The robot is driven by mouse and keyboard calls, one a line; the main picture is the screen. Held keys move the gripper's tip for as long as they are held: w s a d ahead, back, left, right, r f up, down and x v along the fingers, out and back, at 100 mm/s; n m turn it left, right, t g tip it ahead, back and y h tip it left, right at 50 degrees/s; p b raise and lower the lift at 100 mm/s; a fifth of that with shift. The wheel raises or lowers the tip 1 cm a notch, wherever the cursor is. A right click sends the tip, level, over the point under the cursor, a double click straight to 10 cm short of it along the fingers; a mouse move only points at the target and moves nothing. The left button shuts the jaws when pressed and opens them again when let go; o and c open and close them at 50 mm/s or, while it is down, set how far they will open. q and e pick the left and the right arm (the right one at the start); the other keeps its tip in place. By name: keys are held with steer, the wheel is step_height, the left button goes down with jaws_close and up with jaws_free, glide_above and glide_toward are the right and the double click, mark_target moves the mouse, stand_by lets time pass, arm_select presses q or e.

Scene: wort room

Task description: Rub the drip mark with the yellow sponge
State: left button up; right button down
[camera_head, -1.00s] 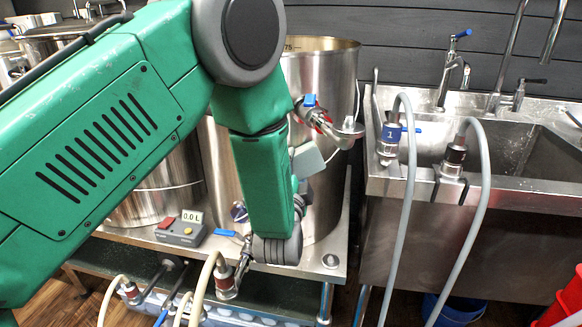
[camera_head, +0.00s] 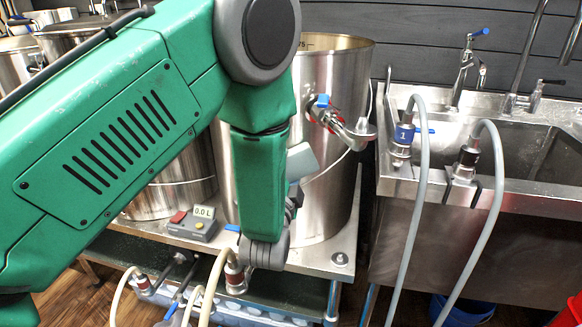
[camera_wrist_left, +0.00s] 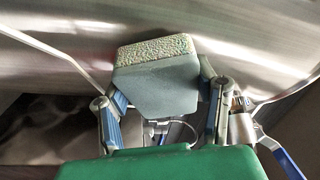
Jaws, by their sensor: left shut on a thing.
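My left gripper (camera_wrist_left: 160,98) is shut on a block-shaped sponge (camera_wrist_left: 157,90), grey-blue with a speckled, yellowish rough face. The speckled face points toward the steel kettle wall (camera_wrist_left: 225,30); whether it touches I cannot tell. In the head view the sponge (camera_head: 301,161) shows pale beside my green forearm, in front of the tall steel kettle (camera_head: 335,85). My left gripper (camera_head: 296,190) is mostly hidden behind that forearm there. I cannot make out the drip mark; the arm and sponge cover part of the kettle. My right gripper is not in view.
A valve with a blue handle (camera_head: 323,101) juts from the kettle near the sponge. A small meter box (camera_head: 193,223) sits on the steel stand. Hoses (camera_head: 420,200) hang over the sink (camera_head: 480,190) at right. A red bucket (camera_head: 568,312) stands at lower right.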

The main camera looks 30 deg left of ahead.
arm_select(q)
steer(key=shift+s+d+p, duration=0.25)
steer(key=shift+s+d, duration=0.6)
steer(key=shift+s, duration=0.25)
steer(key=shift+s+d+p, duration=0.2)
steer(key=shift+s+d, duration=0.65)
steer(key=shift+s, duration=0.25)
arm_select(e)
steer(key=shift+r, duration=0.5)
arm_select(q)
steer(key=shift+s+d+p, duration=0.2)
steer(key=shift+s+d, duration=0.25)
steer(key=shift+s, duration=0.15)
steer(key=shift+s+d+p, duration=0.2)
steer(key=shift+s+d, duration=0.2)
steer(key=shift+s, duration=0.2)
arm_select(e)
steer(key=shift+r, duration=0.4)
arm_select(q)
steer(key=shift+s, duration=0.1)
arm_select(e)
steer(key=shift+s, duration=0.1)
